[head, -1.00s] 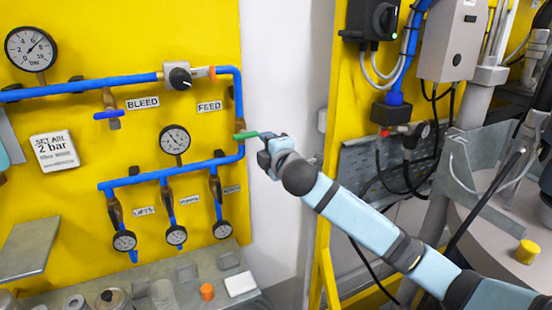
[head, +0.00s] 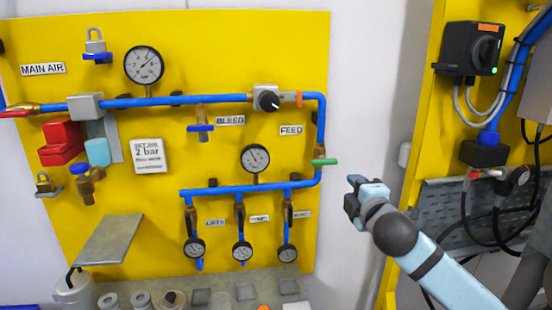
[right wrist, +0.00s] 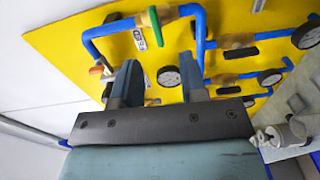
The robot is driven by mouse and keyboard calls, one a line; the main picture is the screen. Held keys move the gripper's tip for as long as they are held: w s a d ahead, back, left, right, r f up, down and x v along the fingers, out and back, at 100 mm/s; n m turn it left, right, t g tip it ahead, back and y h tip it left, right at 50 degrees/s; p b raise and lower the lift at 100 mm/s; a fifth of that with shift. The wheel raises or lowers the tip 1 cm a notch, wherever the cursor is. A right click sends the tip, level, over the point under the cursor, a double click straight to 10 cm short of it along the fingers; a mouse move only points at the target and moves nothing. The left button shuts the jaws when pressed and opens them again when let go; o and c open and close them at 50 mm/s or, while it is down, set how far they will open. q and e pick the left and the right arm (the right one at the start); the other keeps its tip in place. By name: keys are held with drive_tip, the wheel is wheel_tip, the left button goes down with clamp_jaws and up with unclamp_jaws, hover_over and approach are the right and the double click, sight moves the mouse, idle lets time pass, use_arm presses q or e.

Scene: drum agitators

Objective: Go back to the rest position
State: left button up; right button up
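My right gripper (head: 354,192) is in front of the white wall, right of the yellow panel. It is empty, and in the right wrist view its two fingers (right wrist: 156,70) stand apart. The green feed handle (head: 324,162) lies level across the blue pipe, left of and above the gripper, with a gap between them. That green handle also shows beyond the fingers in the right wrist view (right wrist: 152,18). My left gripper is not in view.
The yellow panel (head: 60,110) carries blue pipes, several gauges, valves and padlocks. A grey shelf (head: 110,240) juts out at lower left. A bench with small parts runs below. A yellow post (head: 425,130) with a black switch box (head: 470,48) stands at right.

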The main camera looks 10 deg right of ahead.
drive_tip(key=s+a+f+m+g+y+p, duration=0.15)
drive_tip(key=s+f, duration=0.25)
drive_tip(key=f, duration=0.5)
drive_tip(key=s+a+f+m+g, duration=0.1)
drive_tip(key=s+a+f+m, duration=0.2)
drive_tip(key=f, duration=0.5)
drive_tip(key=s+a+f+m+g+y, duration=0.1)
drive_tip(key=s+f+m+g, duration=0.1)
drive_tip(key=s+f, duration=0.55)
drive_tip(key=s+f+m+g+p, duration=0.1)
drive_tip(key=s+f+m, duration=0.7)
drive_tip(key=s+f, duration=0.8)
drive_tip(key=s+g, duration=0.1)
drive_tip(key=s, duration=0.1)
drive_tip(key=shift+s+a+f, duration=0.15)
drive_tip(key=shift+s+a, duration=0.2)
drive_tip(key=shift+m, duration=0.25)
